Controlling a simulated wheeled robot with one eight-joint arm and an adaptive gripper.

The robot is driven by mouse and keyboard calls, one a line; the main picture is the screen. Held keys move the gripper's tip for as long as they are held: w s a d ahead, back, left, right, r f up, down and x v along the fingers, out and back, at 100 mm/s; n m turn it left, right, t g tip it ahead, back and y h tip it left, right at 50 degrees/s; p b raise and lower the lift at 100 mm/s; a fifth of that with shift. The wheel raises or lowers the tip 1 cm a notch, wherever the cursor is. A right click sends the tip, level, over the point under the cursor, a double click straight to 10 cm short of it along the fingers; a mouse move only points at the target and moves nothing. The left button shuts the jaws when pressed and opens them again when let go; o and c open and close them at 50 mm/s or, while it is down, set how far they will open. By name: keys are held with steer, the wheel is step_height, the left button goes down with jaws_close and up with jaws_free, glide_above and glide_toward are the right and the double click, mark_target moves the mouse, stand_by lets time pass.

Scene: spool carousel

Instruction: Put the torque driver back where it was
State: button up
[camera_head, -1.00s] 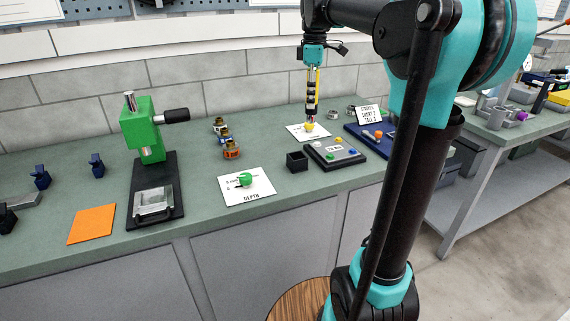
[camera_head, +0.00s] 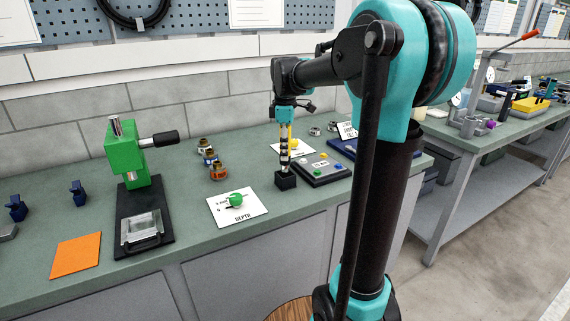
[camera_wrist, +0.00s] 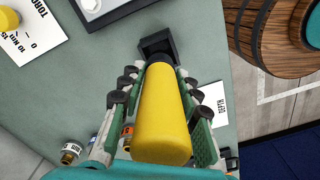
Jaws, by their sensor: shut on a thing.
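My gripper (camera_head: 284,157) points down and is shut on the torque driver, whose yellow handle (camera_wrist: 162,120) fills the middle of the wrist view. The driver is about upright, and a strip of its yellow handle (camera_head: 290,132) shows in the head view. Directly below it is the small black square holder (camera_head: 285,181), which also shows beyond the fingers in the wrist view (camera_wrist: 155,43). The driver's lower end is hidden by the fingers and handle, so I cannot tell whether it is inside the holder.
Right of the holder is a dark panel with coloured knobs (camera_head: 318,170). Left are the DEPTH card (camera_head: 247,215) with a green knob, several ringed fittings (camera_head: 217,172) and a green press (camera_head: 125,158). The torque card (camera_wrist: 33,32) is behind. Bench space is clear in front of the holder.

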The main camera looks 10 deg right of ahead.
mark_target(285, 162)
steer(key=shift+f, duration=2.55)
steer(key=o, duration=1.2)
steer(key=shift+f, duration=0.15)
steer(key=shift+c, duration=0.2)
step_height(285, 162, up, 12)
steer(key=shift+r, duration=0.2)
